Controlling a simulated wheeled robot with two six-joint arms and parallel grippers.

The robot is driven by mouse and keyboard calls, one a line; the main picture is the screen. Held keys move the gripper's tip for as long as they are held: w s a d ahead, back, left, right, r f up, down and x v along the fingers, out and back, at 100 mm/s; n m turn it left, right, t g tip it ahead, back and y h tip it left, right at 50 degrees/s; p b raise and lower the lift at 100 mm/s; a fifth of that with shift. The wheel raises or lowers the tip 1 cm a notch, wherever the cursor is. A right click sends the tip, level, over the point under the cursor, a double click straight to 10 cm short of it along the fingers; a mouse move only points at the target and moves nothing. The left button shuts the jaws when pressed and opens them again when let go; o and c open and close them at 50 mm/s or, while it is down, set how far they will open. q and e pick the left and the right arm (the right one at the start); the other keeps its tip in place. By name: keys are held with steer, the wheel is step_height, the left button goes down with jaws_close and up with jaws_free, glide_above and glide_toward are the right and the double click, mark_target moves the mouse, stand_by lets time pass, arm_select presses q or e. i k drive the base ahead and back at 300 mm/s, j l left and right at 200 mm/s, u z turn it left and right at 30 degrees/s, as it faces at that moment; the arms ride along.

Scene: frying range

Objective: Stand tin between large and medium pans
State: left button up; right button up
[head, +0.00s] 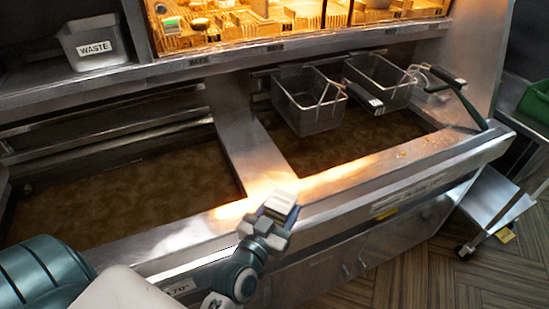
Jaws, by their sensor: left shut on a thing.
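My left gripper (266,228) is at the lower middle of the head view, over the front ledge of the fryer. It is shut on a small pale grey, boxy thing (281,203), which I take to be the tin. The fingers hide part of it, and its markings cannot be made out. It appears tilted. No large or medium pan shows in this view. My right gripper is not in view.
Two oil vats (125,195) lie open behind the steel front ledge (400,160). Two fry baskets (309,103) hang over the right vat, handles pointing forward. A grey WASTE tub (93,43) stands on the shelf. A low wheeled cart (495,200) is at right; floor beside it is bare.

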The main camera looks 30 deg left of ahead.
mark_target(262, 166)
steer(key=k+j+z, duration=0.35)
steer(key=k, duration=0.15)
steer(key=k+j+z, duration=0.1)
steer(key=k+z, duration=0.3)
steer(key=k, duration=0.15)
steer(key=k+z, duration=0.35)
steer(key=k, duration=0.15)
steer(key=i+j, duration=0.65)
steer(key=j, duration=0.2)
